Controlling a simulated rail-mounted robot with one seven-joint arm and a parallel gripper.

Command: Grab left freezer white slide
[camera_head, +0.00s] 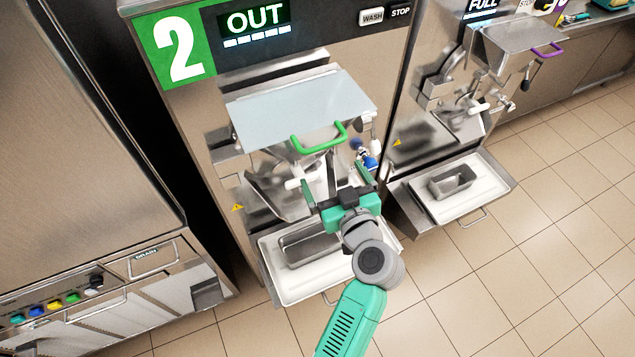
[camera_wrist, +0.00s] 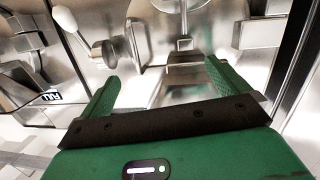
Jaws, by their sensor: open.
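The left freezer (camera_head: 190,130) bears a green panel with a white 2 and a display reading OUT. A small white handle (camera_head: 293,184) sticks out at its dispensing front, below the lid with the green handle (camera_head: 320,138). A white rounded knob on a metal stem (camera_wrist: 65,18) shows at upper left in the wrist view. I cannot tell which white part is the slide. My gripper (camera_head: 337,182) is open and empty in front of the dispensing front, right of the white handle. Its green fingers (camera_wrist: 161,74) point at the metal front and partly hide it.
A metal pan (camera_head: 310,246) sits on the white tray (camera_head: 283,291) below the outlet. The right freezer (camera_head: 430,90) has a display reading FULL and its own tray (camera_head: 490,190) with a pan. A steel machine (camera_head: 80,130) stands at left. The tiled floor (camera_head: 560,240) at right is clear.

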